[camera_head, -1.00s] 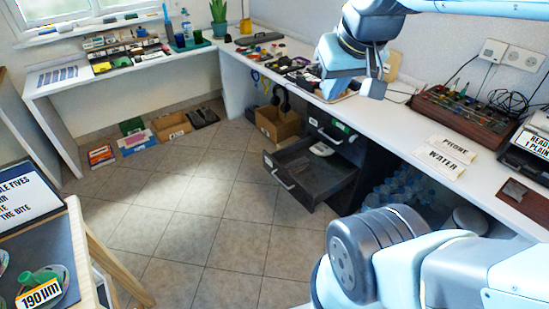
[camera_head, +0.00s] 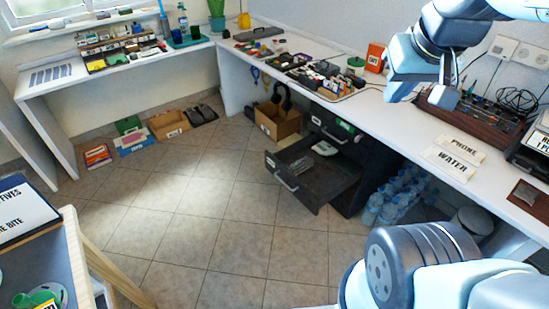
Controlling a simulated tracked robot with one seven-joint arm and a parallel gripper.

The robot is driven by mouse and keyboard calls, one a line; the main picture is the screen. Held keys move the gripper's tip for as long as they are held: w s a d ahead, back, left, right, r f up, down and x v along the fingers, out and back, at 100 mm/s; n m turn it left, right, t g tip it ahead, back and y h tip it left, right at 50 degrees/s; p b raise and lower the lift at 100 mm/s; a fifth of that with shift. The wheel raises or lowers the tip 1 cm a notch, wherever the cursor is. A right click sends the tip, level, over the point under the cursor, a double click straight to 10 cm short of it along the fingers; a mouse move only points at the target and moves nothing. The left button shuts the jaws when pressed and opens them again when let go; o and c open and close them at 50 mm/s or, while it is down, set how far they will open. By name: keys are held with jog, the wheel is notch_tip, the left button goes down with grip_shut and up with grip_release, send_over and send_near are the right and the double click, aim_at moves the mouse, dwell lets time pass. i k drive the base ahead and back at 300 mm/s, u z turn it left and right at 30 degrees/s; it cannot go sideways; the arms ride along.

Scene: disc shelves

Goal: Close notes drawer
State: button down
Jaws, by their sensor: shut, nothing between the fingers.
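A dark cabinet (camera_head: 349,200) stands under the right-hand bench. One of its drawers (camera_head: 325,188) is pulled well out towards the left over the floor. Its front carries a pale handle (camera_head: 287,182) and a small label too small to read, so I cannot confirm that it is the notes drawer.
Water bottles (camera_head: 396,196) stand on the floor right of the cabinet. Cardboard boxes (camera_head: 279,124) stand beyond it. The bench top (camera_head: 400,128) above holds a wooden control box (camera_head: 470,122) and signs. The tiled floor (camera_head: 195,215) left of the drawer is clear.

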aim_at(318, 185)
jog(key=z, duration=0.1)
jog(key=i, duration=1)
jog(key=u, duration=0.1)
